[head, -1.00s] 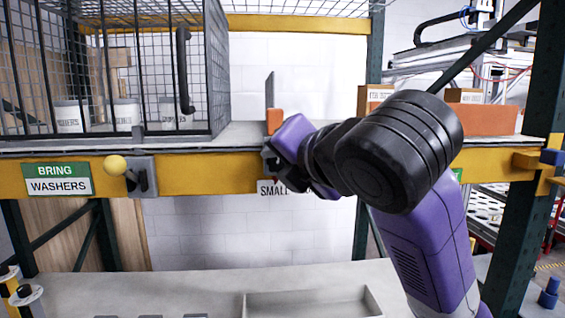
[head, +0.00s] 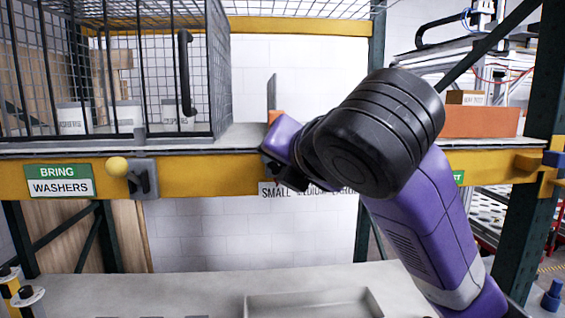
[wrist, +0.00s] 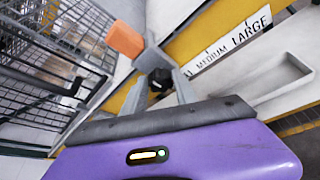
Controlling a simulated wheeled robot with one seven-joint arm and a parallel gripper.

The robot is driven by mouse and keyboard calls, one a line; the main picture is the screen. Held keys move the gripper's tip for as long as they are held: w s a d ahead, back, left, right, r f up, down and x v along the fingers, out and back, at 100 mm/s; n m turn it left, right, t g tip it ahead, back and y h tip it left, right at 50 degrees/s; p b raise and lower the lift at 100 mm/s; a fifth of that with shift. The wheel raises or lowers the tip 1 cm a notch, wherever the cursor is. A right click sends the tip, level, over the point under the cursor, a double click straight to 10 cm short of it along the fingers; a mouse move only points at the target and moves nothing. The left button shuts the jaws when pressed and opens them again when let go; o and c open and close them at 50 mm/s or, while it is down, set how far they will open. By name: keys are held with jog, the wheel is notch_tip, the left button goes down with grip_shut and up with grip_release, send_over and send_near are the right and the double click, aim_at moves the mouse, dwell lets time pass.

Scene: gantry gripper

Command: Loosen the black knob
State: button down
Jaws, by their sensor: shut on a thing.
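The black knob (wrist: 160,80) sits on the front of the yellow beam and shows between my two grey fingers in the wrist view. My gripper (wrist: 161,86) is shut on it, with one finger on each side. In the head view my gripper (head: 272,166) is at the beam's front face, and my own arm hides most of it and the knob. An orange block (wrist: 125,38) with a grey upright plate stands just above the knob; in the head view the plate (head: 272,92) rises above the shelf.
A label strip reading SMALL, MEDIUM, LARGE (wrist: 240,42) lies beside the knob. A wire cage (head: 110,70) stands on the shelf at left. A yellow-balled lever (head: 117,166) is on the yellow beam (head: 215,176). A shallow tray (head: 315,303) lies on the lower surface.

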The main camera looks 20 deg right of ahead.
jog(key=c, duration=1)
grip_release()
jog(key=shift+f, duration=0.1)
jog(key=shift+o, duration=0.2)
jog(key=v, duration=0.7)
jog(key=shift+s, duration=0.4)
jog(key=shift+a, duration=0.1)
